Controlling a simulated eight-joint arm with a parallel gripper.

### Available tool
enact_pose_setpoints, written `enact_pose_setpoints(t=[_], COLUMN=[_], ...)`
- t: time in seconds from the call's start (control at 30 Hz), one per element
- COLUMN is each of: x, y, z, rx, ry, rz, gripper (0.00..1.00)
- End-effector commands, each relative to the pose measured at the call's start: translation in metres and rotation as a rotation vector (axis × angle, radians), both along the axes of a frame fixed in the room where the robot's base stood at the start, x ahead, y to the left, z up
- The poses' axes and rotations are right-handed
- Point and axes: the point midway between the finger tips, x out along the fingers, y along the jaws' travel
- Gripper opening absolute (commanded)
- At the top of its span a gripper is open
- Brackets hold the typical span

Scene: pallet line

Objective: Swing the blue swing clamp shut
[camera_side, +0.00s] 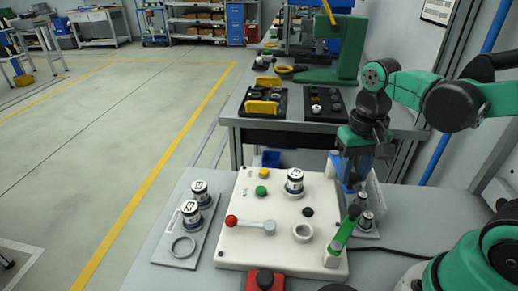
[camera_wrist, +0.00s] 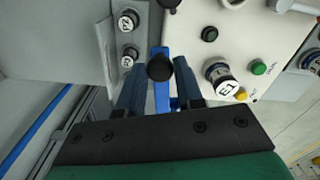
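The blue swing clamp (camera_wrist: 162,95) shows in the wrist view as a bright blue arm with a round black knob (camera_wrist: 160,68). It stands at the edge of the white fixture box (camera_wrist: 275,30). In the side view the blue clamp (camera_side: 348,188) is at the box's back right corner, partly hidden by my gripper. My gripper (camera_wrist: 160,75) is open, its two dark blue fingers on either side of the clamp arm and knob, with visible gaps. The gripper (camera_side: 360,175) points down there in the side view. Whether a finger touches the clamp is unclear.
A green clamp (camera_side: 342,235) stands at the box's right edge. A red-knobbed lever (camera_side: 232,221), a labelled cylinder (camera_side: 294,182) and a white ring (camera_side: 303,232) are on top. Two cylinders sit on a left plate (camera_side: 176,248); more cylinders (camera_side: 365,219) stand right of the box.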

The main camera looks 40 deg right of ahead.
Motion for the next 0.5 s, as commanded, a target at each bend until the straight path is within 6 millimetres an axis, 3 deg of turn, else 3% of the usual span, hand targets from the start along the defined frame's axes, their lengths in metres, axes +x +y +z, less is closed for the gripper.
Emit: enact_pose_setpoints(t=[0.07,0.5], x=[0.0000,0.0000], y=[0.0000,0.0000], z=[0.0001,0.0002], rx=[0.000,0.000], ry=[0.000,0.000], rz=[0.000,0.000], gripper=[0.00,0.00])
